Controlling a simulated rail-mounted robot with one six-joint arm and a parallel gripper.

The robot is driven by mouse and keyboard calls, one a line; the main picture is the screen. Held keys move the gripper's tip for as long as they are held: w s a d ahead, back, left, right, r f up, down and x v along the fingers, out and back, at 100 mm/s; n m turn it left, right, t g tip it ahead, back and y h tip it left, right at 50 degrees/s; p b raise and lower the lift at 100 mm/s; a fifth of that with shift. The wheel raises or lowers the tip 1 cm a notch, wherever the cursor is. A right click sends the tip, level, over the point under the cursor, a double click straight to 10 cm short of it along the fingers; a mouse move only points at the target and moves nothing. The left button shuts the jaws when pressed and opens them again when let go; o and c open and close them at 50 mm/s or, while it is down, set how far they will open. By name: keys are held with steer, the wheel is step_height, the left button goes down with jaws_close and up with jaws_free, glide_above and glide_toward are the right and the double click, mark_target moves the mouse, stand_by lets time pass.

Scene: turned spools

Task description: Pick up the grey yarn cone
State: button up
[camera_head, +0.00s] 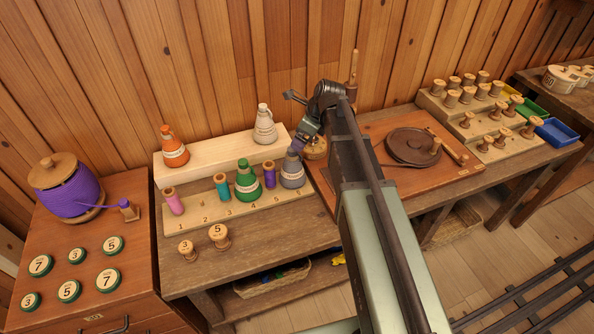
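The grey yarn cone (292,174) stands upright at the right end of the numbered wooden board (212,216), with a pale label band around it. My gripper (295,150) is at the top of the cone, reaching down from the upper right. Its fingers are small here and overlap the cone's tip, so I cannot tell whether they are open or closed on it. The cone's base appears to rest on the board.
A green cone (246,184) and a purple spool (269,175) stand just left of the grey cone. A cream cone (264,126) and an orange cone (174,150) stand on the raised step behind. A brown turntable (412,146) lies to the right.

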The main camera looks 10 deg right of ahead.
mark_target(292, 155)
steer(key=b+x, duration=1)
steer(key=x, duration=0.1)
steer(key=shift+s+d, duration=0.15)
steer(key=shift+s, duration=0.05)
steer(key=shift+w+f, duration=0.1)
steer(key=shift+f, duration=0.1)
steer(key=shift+r, duration=0.25)
steer(key=c, duration=1.6)
steer(key=shift+r, duration=0.1)
